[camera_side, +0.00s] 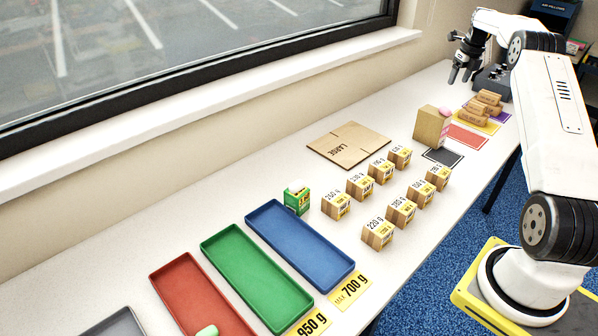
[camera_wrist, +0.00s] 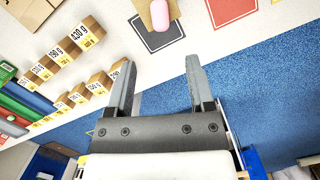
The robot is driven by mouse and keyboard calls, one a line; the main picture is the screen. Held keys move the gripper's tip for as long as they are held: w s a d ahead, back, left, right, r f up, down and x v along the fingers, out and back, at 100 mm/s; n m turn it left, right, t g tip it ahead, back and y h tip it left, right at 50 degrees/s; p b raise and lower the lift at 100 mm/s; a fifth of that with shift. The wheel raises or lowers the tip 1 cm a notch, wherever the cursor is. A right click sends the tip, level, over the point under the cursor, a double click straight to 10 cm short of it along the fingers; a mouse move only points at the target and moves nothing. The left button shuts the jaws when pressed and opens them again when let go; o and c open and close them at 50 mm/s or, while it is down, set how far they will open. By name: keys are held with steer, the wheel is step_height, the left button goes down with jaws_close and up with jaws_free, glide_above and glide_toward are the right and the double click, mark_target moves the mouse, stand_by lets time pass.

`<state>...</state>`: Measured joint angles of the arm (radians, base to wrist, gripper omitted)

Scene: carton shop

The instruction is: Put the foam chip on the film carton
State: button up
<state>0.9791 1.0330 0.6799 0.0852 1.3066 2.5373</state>
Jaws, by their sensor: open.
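A pink, rounded foam chip (camera_side: 445,113) lies on top of a tall brown carton (camera_side: 430,129) beside the dark mat. A light green chip (camera_side: 207,331) lies in the red tray. My gripper (camera_side: 459,76) is open and empty, above the far end of the table; its fingers (camera_wrist: 162,64) are apart in the wrist view.
Several weight-marked cartons (camera_side: 376,235) stand in two rows mid-table. A flat cardboard sheet (camera_side: 347,146) lies behind them. Red (camera_side: 185,285), green (camera_side: 255,279) and blue (camera_side: 300,246) trays are nearer. Brown packets (camera_side: 474,116) pile on a yellow mat. A red mat (camera_side: 467,136) is bare.

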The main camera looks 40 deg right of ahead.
steer(key=shift+s+r, duration=0.1)
steer(key=shift+r, duration=0.55)
steer(key=w+a+f+n, duration=0.1)
steer(key=w+a+n, duration=0.2)
steer(key=a+n, duration=0.5)
steer(key=w+a+n, duration=0.3)
steer(key=a+n, duration=0.2)
steer(key=a, duration=0.6)
steer(key=w+a+f+n, duration=0.1)
steer(key=w+a+n, duration=0.2)
steer(key=a+n, duration=0.5)
steer(key=s+a+f+n, duration=0.3)
steer(key=s+a+n, duration=0.6)
steer(key=a, duration=0.4)
steer(key=s+a+f+n+t, duration=0.1)
steer(key=s+a+f+n, duration=0.2)
steer(key=s+a+n, duration=0.6)
steer(key=a+n, duration=0.1)
steer(key=a, duration=0.3)
steer(key=shift+s+a+y, duration=0.15)
steer(key=shift+y, duration=0.15)
